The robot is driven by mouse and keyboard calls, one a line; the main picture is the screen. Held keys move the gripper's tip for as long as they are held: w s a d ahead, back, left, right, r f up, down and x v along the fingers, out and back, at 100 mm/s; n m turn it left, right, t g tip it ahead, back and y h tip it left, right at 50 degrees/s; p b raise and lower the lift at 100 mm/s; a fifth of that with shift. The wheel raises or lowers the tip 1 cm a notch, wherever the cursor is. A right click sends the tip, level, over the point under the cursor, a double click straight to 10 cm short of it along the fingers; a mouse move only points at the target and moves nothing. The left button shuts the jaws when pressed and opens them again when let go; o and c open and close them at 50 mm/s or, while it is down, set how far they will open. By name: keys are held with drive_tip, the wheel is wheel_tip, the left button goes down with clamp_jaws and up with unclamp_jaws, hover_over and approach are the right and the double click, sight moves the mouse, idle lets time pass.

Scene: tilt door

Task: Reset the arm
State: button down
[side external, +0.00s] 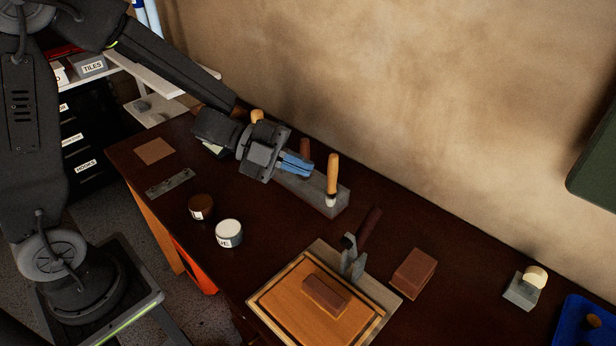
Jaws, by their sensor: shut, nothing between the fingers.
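My gripper (298,163) has blue fingers and hangs over the back part of the dark wooden table (265,270). It is shut and empty, pointing to the right. Its fingertips are close to a grey tool block (330,203) with upright handles; I cannot tell whether they touch it. My arm reaches in from the upper left. A framed wooden panel (275,303) lies at the front with a brown block (325,294) on it. A dark-handled metal tool (353,255) stands at the panel's back edge.
Two small round tins, one brown (201,207) and one white (229,233), stand left of centre. A reddish-brown block (413,273), a grey block with a pale knob (525,288) and a blue tray (588,325) are at right. A beige wall stands behind the table.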

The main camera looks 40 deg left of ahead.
drive_tip(key=a+r+n+t+y, duration=0.6)
drive_tip(key=a+r+n+y, duration=0.35)
drive_tip(key=n+y, duration=0.35)
drive_tip(key=s+f+n+g, duration=0.2)
drive_tip(key=s+n+g, duration=0.5)
drive_tip(key=s+n, duration=0.4)
drive_tip(key=s, duration=0.6)
drive_tip(key=shift+n, duration=0.3)
drive_tip(key=shift+s, duration=0.1)
